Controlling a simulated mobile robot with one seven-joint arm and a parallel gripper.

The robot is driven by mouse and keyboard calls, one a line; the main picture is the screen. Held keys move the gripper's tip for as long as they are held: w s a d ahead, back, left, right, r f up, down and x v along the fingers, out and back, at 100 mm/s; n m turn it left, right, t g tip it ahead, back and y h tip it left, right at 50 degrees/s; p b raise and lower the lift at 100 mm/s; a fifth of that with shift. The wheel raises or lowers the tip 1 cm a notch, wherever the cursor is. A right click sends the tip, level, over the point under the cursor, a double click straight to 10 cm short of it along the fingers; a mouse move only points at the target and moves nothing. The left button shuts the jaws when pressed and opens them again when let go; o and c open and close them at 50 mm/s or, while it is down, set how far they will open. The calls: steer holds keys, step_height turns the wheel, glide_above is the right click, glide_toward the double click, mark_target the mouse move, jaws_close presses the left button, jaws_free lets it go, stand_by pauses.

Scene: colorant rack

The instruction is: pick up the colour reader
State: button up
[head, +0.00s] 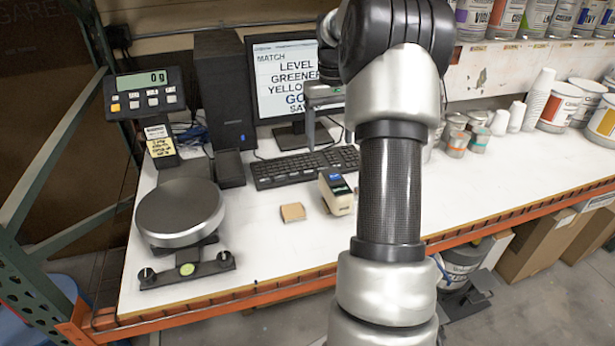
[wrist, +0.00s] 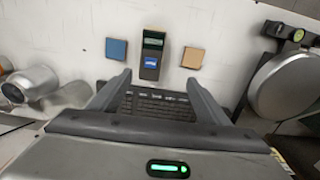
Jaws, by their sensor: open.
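The colour reader (head: 337,192) is a small cream handheld device with a dark top and a blue screen. It lies on the white bench in front of the keyboard. In the wrist view the reader (wrist: 151,56) shows its dark face upward, just beyond the fingertips and roughly centred between them. My gripper (wrist: 156,78) is open and empty, above the keyboard and apart from the reader. In the head view my gripper (head: 318,138) is partly hidden behind my arm, with one finger clearly hanging down.
A tan block (head: 292,212) lies left of the reader; a blue block (wrist: 116,49) shows in the wrist view on its other side. The keyboard (head: 300,167) and monitor (head: 284,82) stand behind. A scale (head: 180,210) is at left, paint cans (head: 457,142) at right.

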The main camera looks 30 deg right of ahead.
mark_target(334, 177)
steer(key=f, duration=0.4)
steer(key=d+f, duration=0.1)
steer(key=f, duration=0.4)
steer(key=d+f, duration=0.1)
steer(key=f, duration=0.3)
steer(key=shift+f, duration=0.15)
steer(key=shift+s+f+p, duration=0.2)
steer(key=shift+f+p, duration=0.1)
steer(key=shift+f, duration=1.1)
steer(key=shift+s+f+p, duration=0.2)
steer(key=shift+f+p, duration=0.1)
steer(key=shift+f, duration=1.05)
steer(key=shift+d, duration=0.1)
steer(key=shift+c, duration=0.2)
steer(key=shift+r, duration=0.1)
jaws_close()
step_height(334, 177, up, 10)
steer(key=shift+w+f+b, duration=0.1)
steer(key=shift+b, duration=0.3)
